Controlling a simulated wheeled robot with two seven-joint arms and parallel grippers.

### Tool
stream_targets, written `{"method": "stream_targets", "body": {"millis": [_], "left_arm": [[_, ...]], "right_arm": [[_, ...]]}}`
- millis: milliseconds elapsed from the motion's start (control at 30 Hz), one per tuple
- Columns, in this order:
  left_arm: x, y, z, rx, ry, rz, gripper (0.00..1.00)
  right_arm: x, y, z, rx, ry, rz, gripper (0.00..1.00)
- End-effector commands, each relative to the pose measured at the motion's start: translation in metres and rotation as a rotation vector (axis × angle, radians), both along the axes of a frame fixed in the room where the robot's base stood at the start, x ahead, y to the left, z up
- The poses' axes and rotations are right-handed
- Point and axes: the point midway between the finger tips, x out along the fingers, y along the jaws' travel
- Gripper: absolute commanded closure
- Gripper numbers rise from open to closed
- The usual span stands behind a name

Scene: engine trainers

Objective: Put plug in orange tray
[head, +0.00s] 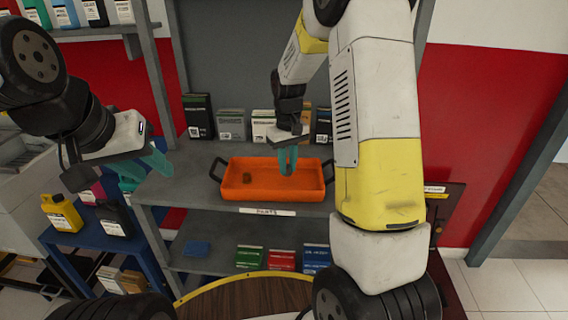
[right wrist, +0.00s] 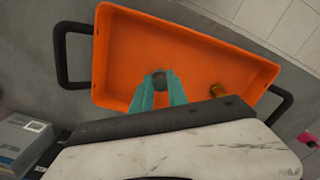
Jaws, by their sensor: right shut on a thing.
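The orange tray (head: 256,190) with black side handles sits on the grey shelf; it fills much of the right wrist view (right wrist: 125,50). My right gripper (head: 288,160) is over the tray, pointing down. In the right wrist view its teal fingers are shut on a small dark round plug (right wrist: 160,78). In the head view the plug is hidden or too small to make out.
Several boxes (head: 231,124) stand on the shelf behind the tray. Below are green, red and blue boxes (head: 281,260). A blue cart (head: 97,235) with a yellow jug (head: 62,213) stands at the left. A round wooden top (head: 245,298) is at the front.

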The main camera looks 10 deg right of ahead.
Motion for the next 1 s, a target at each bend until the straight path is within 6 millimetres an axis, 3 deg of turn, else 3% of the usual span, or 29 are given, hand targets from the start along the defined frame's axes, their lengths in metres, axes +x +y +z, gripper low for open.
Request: {"method": "stream_targets", "body": {"millis": [267, 467, 833, 867, 933, 1000], "left_arm": [[0.000, 0.000, 0.000, 0.000, 0.000, 0.000, 0.64], [0.000, 0.000, 0.000, 0.000, 0.000, 0.000, 0.64], [0.000, 0.000, 0.000, 0.000, 0.000, 0.000, 0.64], [0.000, 0.000, 0.000, 0.000, 0.000, 0.000, 0.64], [0.000, 0.000, 0.000, 0.000, 0.000, 0.000, 0.64], [0.000, 0.000, 0.000, 0.000, 0.000, 0.000, 0.64]], "right_arm": [[0.002, -0.023, -0.002, 0.000, -0.001, -0.004, 1.00], [0.001, -0.020, -0.035, 0.000, 0.001, 0.001, 1.00], [0.001, -0.020, -0.040, 0.000, 0.000, 0.000, 1.00], [0.002, -0.020, -0.040, 0.000, -0.001, 0.000, 0.77], [0.001, -0.020, -0.039, 0.000, -0.001, 0.000, 0.63], [0.001, -0.020, -0.039, 0.000, -0.001, 0.000, 0.59]]}}
